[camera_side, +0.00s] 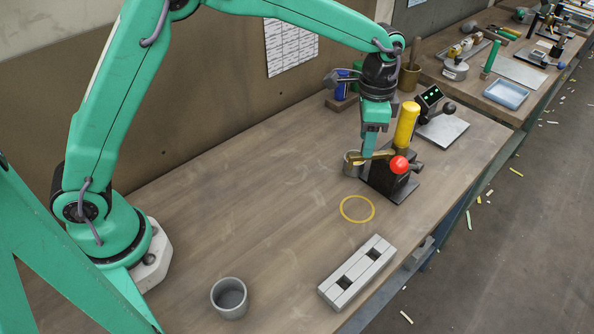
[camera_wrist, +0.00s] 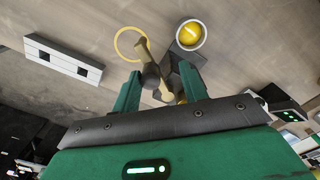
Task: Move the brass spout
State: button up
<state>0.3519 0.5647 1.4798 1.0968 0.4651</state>
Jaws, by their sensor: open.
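The brass spout (camera_side: 378,156) is a tan, lever-like piece on the dark fixture (camera_side: 392,180). It points left over a small grey cup (camera_side: 353,163). A red ball knob (camera_side: 399,165) sits near its right end. My gripper (camera_side: 370,150) is right at the spout, pointing down. In the wrist view the spout (camera_wrist: 147,62) shows between the two green fingers of my gripper (camera_wrist: 160,71), which are apart. I cannot tell whether a finger touches it. The cup in the wrist view (camera_wrist: 190,35) has something yellow in it.
A yellow ring (camera_side: 357,208) is marked on the table. A grey block with two square holes (camera_side: 358,272) lies near the front edge, and another grey cup (camera_side: 229,297) stands left of it. A yellow cylinder (camera_side: 407,122) rises close behind the fixture.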

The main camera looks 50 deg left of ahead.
jog(key=w+a+r+m, duration=0.2)
jog(key=w+r+m, duration=0.2)
jog(key=r+m, duration=0.45)
jog(key=s+a+r+n+t, duration=0.2)
jog(key=s+a+r+n, duration=0.65)
jog(key=s, duration=0.35)
jog(key=s+a+f+n+t, duration=0.1)
jog(key=s+a+n, duration=0.4)
jog(key=s, duration=0.6)
jog(key=shift+s+a+f+t, duration=0.15)
jog(key=shift+s+a+t, duration=0.15)
jog(key=shift+t, duration=0.4)
dwell(1.2)
jog(key=shift+s, duration=0.15)
